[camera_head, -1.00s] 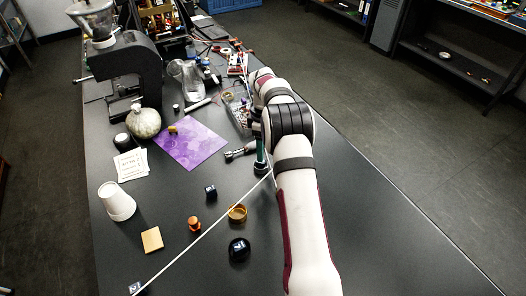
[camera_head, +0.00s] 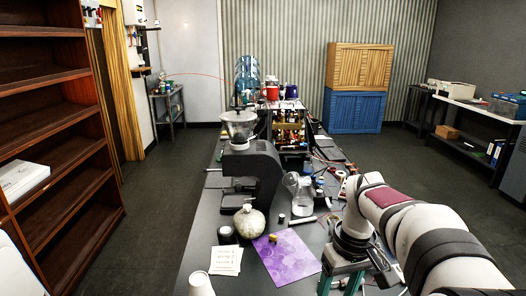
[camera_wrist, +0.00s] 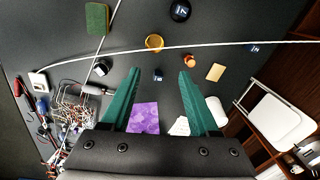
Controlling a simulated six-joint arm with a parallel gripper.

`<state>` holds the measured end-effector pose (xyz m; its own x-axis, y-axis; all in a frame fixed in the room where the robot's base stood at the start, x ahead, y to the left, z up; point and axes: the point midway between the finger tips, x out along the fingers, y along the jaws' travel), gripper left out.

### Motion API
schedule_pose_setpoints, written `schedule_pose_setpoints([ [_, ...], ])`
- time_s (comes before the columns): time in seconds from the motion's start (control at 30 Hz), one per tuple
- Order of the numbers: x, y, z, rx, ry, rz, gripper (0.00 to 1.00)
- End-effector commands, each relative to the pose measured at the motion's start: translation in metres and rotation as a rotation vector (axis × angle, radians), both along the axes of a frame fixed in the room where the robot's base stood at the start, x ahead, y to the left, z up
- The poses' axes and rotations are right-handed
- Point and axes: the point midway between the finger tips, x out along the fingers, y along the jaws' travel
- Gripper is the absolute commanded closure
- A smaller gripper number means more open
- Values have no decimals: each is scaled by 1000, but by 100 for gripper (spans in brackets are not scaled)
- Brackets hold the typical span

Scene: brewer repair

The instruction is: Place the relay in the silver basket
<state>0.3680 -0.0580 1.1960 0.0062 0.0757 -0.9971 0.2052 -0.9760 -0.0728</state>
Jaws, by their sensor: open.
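My gripper (camera_wrist: 160,72) is open and empty, with two green fingers. It also shows at the bottom right of the head view (camera_head: 341,280). In the wrist view a small dark blue cube (camera_wrist: 158,75) lies on the black table, seen between the fingertips and apart from them. A second small dark block (camera_wrist: 253,48) lies to the right. I cannot tell for sure which thing is the relay. A tangle of wires and small parts (camera_wrist: 74,118) lies at the left in the wrist view; a silver basket is not clear there.
In the wrist view are a gold ring (camera_wrist: 154,43), a black ball (camera_wrist: 180,9), a green sponge (camera_wrist: 97,18) and a white cable (camera_wrist: 220,45).

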Motion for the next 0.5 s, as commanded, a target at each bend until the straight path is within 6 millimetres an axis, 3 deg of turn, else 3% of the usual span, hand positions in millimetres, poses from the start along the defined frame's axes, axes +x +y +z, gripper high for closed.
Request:
schedule_pose_setpoints([
  [0.03, -42, 25, 12, 14, 6, -104, 39],
  [0.1, -103, 53, 13, 37, 28, -278, 39],
  [0.23, -192, 82, -6, 64, 72, -529, 39],
  [0.33, -227, 90, -21, 73, 96, -638, 39],
  [0.5, -240, 93, -28, 75, 107, -686, 39],
])
